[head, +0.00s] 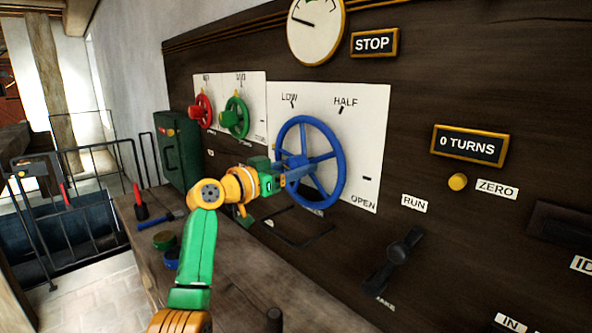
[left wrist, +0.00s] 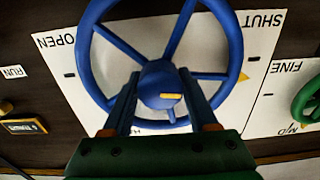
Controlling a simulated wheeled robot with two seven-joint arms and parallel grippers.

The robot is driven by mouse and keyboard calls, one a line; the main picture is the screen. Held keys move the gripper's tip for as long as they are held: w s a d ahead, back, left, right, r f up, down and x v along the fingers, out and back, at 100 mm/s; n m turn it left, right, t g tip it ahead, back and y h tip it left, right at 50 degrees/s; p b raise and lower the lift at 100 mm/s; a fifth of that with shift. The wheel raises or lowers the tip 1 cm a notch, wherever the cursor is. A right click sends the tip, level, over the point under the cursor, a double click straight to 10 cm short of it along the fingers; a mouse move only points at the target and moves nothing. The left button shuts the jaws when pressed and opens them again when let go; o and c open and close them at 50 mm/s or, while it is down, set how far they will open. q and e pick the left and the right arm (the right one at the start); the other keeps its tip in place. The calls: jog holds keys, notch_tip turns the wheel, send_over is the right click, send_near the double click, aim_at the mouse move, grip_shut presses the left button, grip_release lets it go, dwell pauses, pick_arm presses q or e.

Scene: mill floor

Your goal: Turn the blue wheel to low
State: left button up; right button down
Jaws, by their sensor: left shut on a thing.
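The blue wheel (head: 338,168) is mounted on a white plate (head: 372,120) marked LOW, HALF and OPEN in the head view. My left gripper (head: 290,168) is shut on the wheel's hub, its two fingers on either side of it. In the left wrist view the hub (left wrist: 162,84) with a yellow mark lies between the fingers. A yellow pointer (left wrist: 244,76) shows at the rim there, close to the SHUT tick (left wrist: 253,59). The LOW label is hidden in that view. My right gripper is not in view.
Red (head: 204,110) and green (head: 238,118) wheels sit on a smaller plate to the left. A dark lever (head: 396,258) between RUN and a partly readable label is at lower right. A wooden bench (head: 258,270) runs below the panel, with small pots (head: 164,240) on it.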

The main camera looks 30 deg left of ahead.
pick_arm(q)
jog(key=m+b, duration=0.1)
jog(key=m, duration=0.9)
jog(key=shift+r, duration=0.15)
dwell(0.4)
jog(key=o, duration=1.1)
jog(key=shift+o, duration=1.3)
jog(key=shift+w, duration=0.1)
jog(key=shift+b, duration=0.3)
